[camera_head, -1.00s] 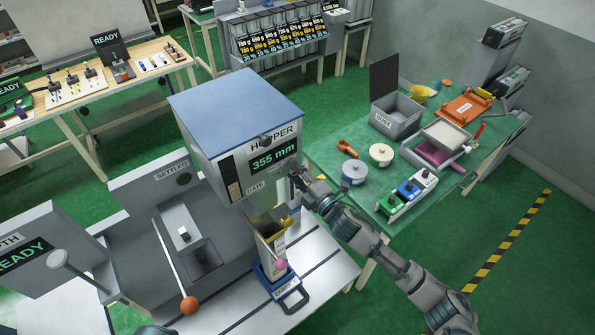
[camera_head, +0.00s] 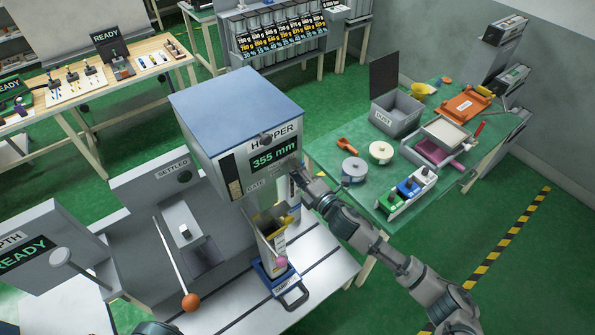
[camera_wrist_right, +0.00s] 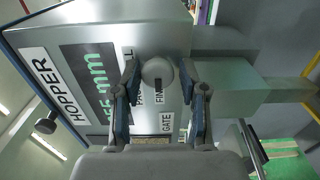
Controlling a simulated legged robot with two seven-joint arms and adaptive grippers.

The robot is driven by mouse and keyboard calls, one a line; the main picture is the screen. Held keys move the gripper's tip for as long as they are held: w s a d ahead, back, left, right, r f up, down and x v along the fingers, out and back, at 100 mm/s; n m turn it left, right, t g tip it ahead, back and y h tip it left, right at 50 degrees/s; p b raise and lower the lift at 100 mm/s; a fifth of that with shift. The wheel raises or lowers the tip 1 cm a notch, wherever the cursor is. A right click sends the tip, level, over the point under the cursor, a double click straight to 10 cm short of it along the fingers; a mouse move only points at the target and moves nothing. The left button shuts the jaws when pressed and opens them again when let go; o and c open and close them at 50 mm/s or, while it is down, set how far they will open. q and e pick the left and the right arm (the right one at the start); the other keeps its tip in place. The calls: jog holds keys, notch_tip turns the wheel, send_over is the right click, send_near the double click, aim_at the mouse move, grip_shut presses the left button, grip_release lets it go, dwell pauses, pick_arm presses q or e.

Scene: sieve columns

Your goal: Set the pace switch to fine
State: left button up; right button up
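The hopper (camera_head: 225,130) is a grey box with a blue top and a green display reading 355 mm. In the right wrist view its front (camera_wrist_right: 55,50) shows at a tilt. A round grey knob with a dark pointer mark (camera_wrist_right: 157,73), apparently the pace switch, stands out from this face. Letters "FIN" show beside it; other lettering is partly covered by my fingers. My right gripper (camera_wrist_right: 160,80) is open, one finger on each side of the knob, with small gaps. In the head view the right gripper (camera_head: 297,178) is at the hopper front and hides the knob. My left gripper is not visible.
Below the hopper stands a bin with a blue base (camera_head: 275,268) and a pink ball. A lever with an orange ball (camera_head: 190,302) is at the left. A green table (camera_head: 330,160) with a grey box and several tools is at the right.

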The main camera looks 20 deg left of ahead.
jog(key=shift+a, duration=0.15)
jog(key=v, duration=1.2)
jog(key=shift+f, duration=0.1)
jog(key=shift+w+a, duration=0.1)
jog(key=shift+a, duration=0.05)
